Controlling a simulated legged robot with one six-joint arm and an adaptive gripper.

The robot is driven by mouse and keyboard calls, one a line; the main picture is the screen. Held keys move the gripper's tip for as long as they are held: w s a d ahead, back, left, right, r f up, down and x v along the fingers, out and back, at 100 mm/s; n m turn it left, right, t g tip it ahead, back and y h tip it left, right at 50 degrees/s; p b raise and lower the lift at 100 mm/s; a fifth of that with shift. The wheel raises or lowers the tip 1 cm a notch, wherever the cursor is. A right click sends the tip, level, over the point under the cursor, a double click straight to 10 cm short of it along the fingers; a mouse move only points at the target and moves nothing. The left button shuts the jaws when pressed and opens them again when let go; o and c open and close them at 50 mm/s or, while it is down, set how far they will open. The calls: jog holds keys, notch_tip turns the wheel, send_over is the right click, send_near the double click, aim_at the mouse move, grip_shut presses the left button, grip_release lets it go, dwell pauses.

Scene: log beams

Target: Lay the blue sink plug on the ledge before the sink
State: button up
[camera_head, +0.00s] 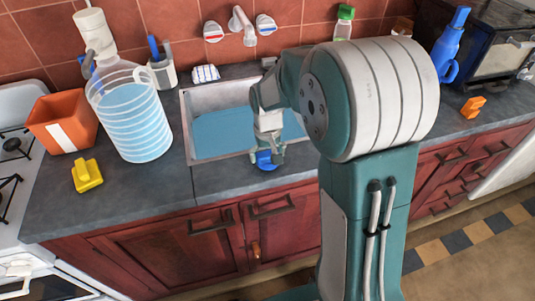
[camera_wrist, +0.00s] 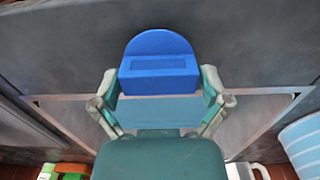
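The blue sink plug (camera_head: 266,160) is at the counter strip in front of the sink (camera_head: 190,132), near its front rim. In the wrist view the plug (camera_wrist: 160,58) is a blue block with a rounded far side and a darker slot. My gripper (camera_head: 268,146) points down over it. In the wrist view my gripper's fingers (camera_wrist: 160,84) lie against both sides of the plug. The grey ledge (camera_wrist: 60,45) spreads beyond the plug. Whether the plug's underside touches the ledge cannot be told.
Bluish water (camera_head: 225,135) fills the sink. A large clear jug (camera_head: 140,125), an orange pot (camera_head: 62,125) and a yellow object (camera_head: 87,175) stand left of it. A blue bottle (camera_head: 450,45) and an orange piece (camera_head: 472,107) are at the right. The ledge beside the plug is clear.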

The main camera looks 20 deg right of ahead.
aim_at(267, 154)
dwell(0.3)
notch_tip(267, 154, up, 12)
jog(key=s+r+t, duration=0.2)
jog(key=s, duration=0.8)
jog(key=s+r+t, duration=0.2)
jog(key=s+t, duration=0.1)
jog(key=s, duration=0.8)
jog(key=shift+r+t, duration=0.3)
jog(key=shift+r, duration=0.05)
dwell(4.7)
